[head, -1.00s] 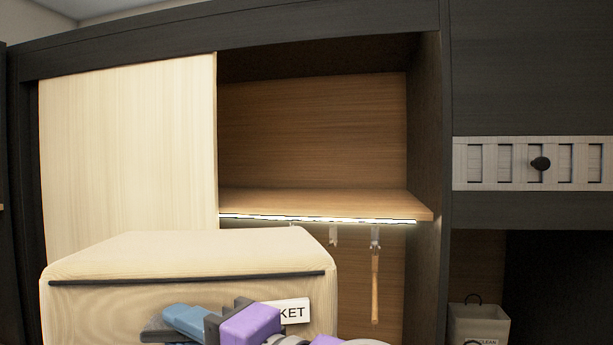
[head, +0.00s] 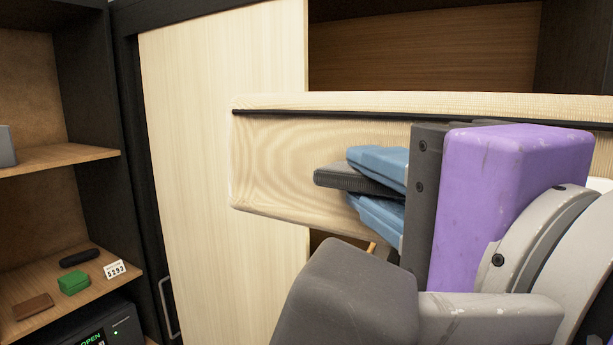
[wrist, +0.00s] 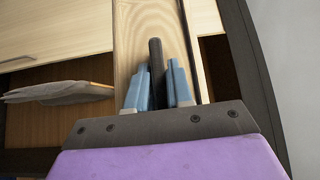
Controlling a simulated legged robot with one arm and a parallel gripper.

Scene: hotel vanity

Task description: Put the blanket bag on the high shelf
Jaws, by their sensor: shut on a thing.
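A pale sliding door panel (head: 215,150) covers the wardrobe's left part. A dark upright (head: 535,50) bounds the opening at right. Open side shelves (head: 60,158) at left hold small items, including a green box (head: 73,283).

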